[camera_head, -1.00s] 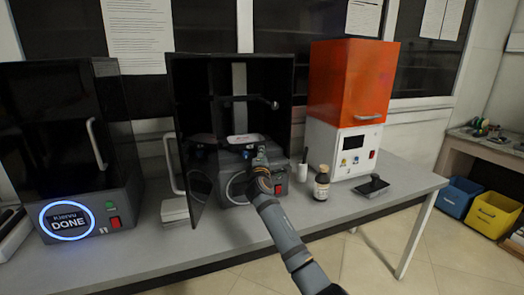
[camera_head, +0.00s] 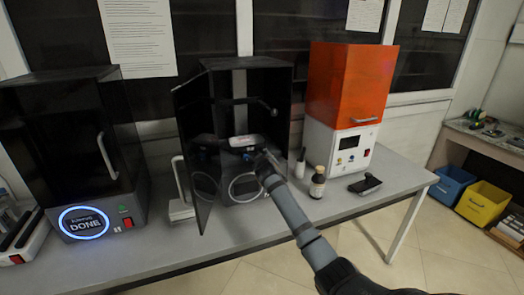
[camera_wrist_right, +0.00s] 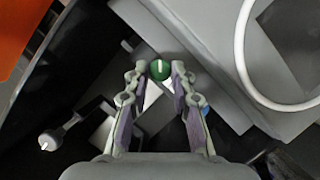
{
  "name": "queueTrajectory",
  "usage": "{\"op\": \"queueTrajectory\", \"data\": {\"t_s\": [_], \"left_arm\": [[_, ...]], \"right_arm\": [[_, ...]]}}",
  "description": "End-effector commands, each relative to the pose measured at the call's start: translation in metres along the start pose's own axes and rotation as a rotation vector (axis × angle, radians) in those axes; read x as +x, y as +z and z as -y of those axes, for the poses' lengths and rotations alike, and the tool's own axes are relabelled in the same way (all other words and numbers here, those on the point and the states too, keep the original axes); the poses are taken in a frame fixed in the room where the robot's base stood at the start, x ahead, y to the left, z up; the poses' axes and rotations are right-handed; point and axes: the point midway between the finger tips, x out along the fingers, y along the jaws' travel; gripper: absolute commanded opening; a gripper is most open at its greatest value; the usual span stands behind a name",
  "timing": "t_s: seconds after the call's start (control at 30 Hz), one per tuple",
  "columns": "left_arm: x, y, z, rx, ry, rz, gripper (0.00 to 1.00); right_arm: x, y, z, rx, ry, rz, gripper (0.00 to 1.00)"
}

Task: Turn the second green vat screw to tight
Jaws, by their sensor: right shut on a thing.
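The green screw (camera_wrist_right: 160,69) shows in the right wrist view as a round green knob with a white line on top, between the fingertips of my right gripper (camera_wrist_right: 159,76). The fingers are shut on it, one on each side. In the head view my right gripper (camera_head: 264,163) reaches into the open black printer (camera_head: 278,90), at the front right of the vat (camera_head: 243,144). The screw is hidden by the gripper there. My left gripper is out of view.
The printer's dark door (camera_head: 197,150) stands open at left. Another printer, reading DONE (camera_head: 84,221), stands left.

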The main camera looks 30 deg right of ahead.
Motion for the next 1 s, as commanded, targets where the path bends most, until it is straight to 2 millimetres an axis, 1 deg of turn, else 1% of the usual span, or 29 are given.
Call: {"op": "queueTrajectory", "data": {"t_s": [0.03,0.4,0.7,1.0], "left_arm": [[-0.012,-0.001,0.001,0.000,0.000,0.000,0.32],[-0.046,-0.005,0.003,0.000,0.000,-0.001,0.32],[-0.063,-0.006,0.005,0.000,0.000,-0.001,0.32],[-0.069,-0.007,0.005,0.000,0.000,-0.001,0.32]], "right_arm": [[-0.001,-0.002,-0.005,0.038,-0.017,0.005,0.00],[-0.001,0.000,-0.006,0.346,-0.145,0.006,0.00],[0.000,0.002,-0.006,0.522,-0.217,0.006,0.00],[0.001,0.004,-0.005,0.603,-0.251,0.005,0.00]]}}
